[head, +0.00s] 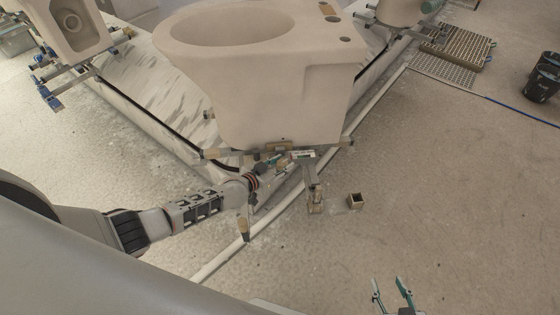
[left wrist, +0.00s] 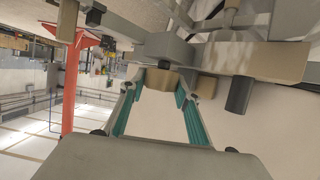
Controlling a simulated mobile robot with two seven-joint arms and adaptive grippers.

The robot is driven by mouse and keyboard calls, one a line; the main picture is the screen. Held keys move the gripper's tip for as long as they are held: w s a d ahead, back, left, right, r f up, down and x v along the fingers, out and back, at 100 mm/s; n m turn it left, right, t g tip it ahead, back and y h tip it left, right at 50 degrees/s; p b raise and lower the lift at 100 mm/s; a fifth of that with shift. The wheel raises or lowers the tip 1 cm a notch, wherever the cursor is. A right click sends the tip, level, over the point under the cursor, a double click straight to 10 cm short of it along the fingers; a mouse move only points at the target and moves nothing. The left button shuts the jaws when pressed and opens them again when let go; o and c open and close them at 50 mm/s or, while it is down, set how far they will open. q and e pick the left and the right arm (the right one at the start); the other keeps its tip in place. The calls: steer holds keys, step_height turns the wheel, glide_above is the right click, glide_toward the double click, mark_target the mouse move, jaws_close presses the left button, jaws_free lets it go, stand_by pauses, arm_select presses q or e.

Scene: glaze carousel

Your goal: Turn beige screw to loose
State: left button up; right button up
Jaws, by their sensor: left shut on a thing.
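A large beige toilet bowl (head: 290,95) stands on a metal carrier frame (head: 310,175). My left gripper (head: 282,160) reaches to the frame just under the bowl's front edge. In the left wrist view its teal-padded fingers (left wrist: 162,85) close around a small beige block-like piece, the beige screw (left wrist: 164,80), under a grey metal part. The fingertips hide its sides, and I cannot tell its turned position. In the head view the arm and frame crowd this spot. My right gripper (head: 388,285) shows at the bottom edge, its fingers apart and empty.
Other beige ware on carriers stands at the top left (head: 75,25) and top right. A small open box (head: 355,201) sits on the floor right of the frame. Black buckets (head: 541,80) stand far right. The floor at lower right is mostly clear.

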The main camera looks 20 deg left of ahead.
arm_select(q)
steer(key=shift+d+r+n+p, duration=0.2)
steer(key=shift+n+p, duration=0.1)
steer(key=shift+p, duration=0.1)
steer(key=shift+a+f+n+t+y+p, duration=0.15)
steer(key=shift+n+y+p, duration=0.35)
steer(key=shift+y+p, duration=0.25)
steer(key=shift+f+n+t+y+p, duration=0.1)
steer(key=shift+n+t+y+p, duration=0.05)
steer(key=shift+n+y+p, duration=0.5)
arm_select(e)
steer(key=shift+w+r, duration=0.25)
steer(key=shift+r, duration=1.05)
steer(key=shift+w+r, duration=0.25)
steer(key=shift+r, duration=1.05)
steer(key=shift+f, duration=0.2)
arm_select(q)
steer(key=o, duration=1.1)
steer(key=shift+o, duration=0.2)
steer(key=shift+r, duration=0.1)
arm_select(e)
steer(key=shift+d, duration=0.1)
arm_select(q)
steer(key=shift+s+r, duration=0.15)
steer(key=shift+s, duration=0.55)
steer(key=v, duration=1)
steer(key=shift+s+r, duration=0.2)
steer(key=shift+s, duration=0.05)
steer(key=shift+a, duration=0.1)
